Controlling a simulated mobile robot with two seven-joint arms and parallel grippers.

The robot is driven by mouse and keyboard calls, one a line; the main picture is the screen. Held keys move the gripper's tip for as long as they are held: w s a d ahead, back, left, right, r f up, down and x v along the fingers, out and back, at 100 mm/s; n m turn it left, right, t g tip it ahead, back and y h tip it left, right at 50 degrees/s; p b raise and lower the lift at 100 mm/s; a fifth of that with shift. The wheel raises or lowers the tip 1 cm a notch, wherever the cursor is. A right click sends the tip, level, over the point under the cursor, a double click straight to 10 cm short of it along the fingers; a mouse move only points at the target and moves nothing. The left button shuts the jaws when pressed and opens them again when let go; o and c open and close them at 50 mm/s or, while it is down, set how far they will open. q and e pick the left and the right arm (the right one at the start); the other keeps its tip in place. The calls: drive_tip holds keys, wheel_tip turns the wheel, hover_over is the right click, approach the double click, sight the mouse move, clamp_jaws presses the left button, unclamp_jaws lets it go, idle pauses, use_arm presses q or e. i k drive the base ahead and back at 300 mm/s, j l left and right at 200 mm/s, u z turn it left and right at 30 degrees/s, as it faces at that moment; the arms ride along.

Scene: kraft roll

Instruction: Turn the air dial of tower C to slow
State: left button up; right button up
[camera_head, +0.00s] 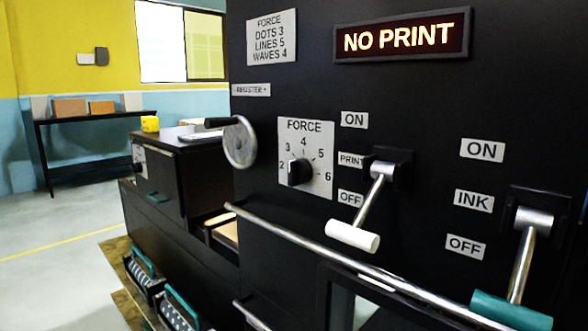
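No dial that reads as an air dial and no label for tower C can be made out. A small white plate with a dark knob (140,163) sits on the end of a black cabinet at the left; its lettering is too small to read. The nearest readable dial is the FORCE dial (300,172), a black knob on a white plate numbered 2 to 6, on the large black machine (270,105). Neither of my grippers is in view.
A lit NO PRINT sign (402,36) is above a white-handled PRINT lever (352,236) and a teal-handled INK lever (512,310). A handwheel (239,142) and long metal rail (330,250) stick out. Grey floor (60,260) is clear at the left.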

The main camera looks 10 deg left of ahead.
sight(137, 167)
drive_tip(key=i+j, duration=0.1)
drive_tip(key=j, duration=0.75)
drive_tip(key=i+j+z, duration=0.1)
drive_tip(key=j, duration=1.6)
drive_tip(key=i+j+u, duration=0.2)
drive_tip(key=j, duration=0.15)
drive_tip(key=i+j+u, duration=0.15)
drive_tip(key=j, duration=0.2)
drive_tip(key=i+j+u, duration=0.2)
drive_tip(key=j, duration=0.15)
drive_tip(key=i+j+u, duration=0.35)
drive_tip(key=u, duration=0.15)
drive_tip(key=i+j+u, duration=0.7)
drive_tip(key=i, duration=0.5)
drive_tip(key=i+u, duration=0.2)
drive_tip(key=i, duration=0.55)
drive_tip(key=i+z, duration=0.2)
drive_tip(key=i, duration=0.3)
drive_tip(key=i+z, duration=0.25)
drive_tip(key=i, duration=0.3)
drive_tip(key=i+j+z, duration=0.2)
drive_tip(key=i, duration=0.3)
